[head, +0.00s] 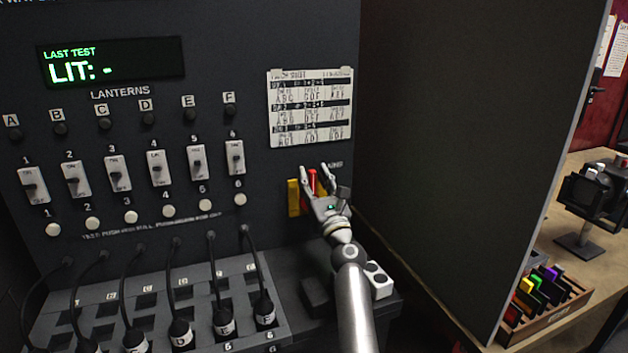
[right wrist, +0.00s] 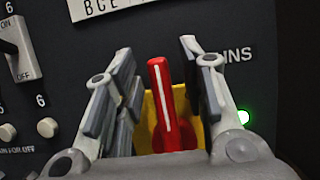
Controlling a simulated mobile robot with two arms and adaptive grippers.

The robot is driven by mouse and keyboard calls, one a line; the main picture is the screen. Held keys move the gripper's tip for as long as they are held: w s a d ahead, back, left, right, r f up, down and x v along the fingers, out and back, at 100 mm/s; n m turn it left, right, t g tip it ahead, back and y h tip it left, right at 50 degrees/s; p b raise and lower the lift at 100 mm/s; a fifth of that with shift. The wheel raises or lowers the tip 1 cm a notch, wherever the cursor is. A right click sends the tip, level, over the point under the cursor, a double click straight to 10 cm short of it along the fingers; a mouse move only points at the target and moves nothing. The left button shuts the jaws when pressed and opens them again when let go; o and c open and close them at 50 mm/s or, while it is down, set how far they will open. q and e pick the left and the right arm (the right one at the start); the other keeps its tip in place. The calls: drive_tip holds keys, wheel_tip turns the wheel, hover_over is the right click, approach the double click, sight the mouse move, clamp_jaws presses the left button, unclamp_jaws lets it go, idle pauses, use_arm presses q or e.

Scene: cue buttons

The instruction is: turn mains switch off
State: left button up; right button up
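The mains switch is a red lever (head: 312,180) with a white stripe on a yellow plate (head: 293,198), low on the right of the dark panel. In the right wrist view the lever (right wrist: 160,100) points up. My right gripper (head: 315,172) is open in front of the plate. Its fingers stand on either side of the lever, with gaps showing on both sides. A green light (right wrist: 243,117) glows to the right of the switch, beside a partly hidden label ending in "INS" (right wrist: 238,55). My left gripper is not in view.
The panel has a row of white lantern switches (head: 115,174), round buttons (head: 130,217) and a display (head: 110,62) reading "LIT: -". Black plugs with cables (head: 223,322) stand below. A paper chart (head: 311,108) hangs above the mains switch. A dark partition (head: 455,150) rises at right.

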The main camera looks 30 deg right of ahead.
drive_tip(key=c, duration=0.5)
clamp_jaws()
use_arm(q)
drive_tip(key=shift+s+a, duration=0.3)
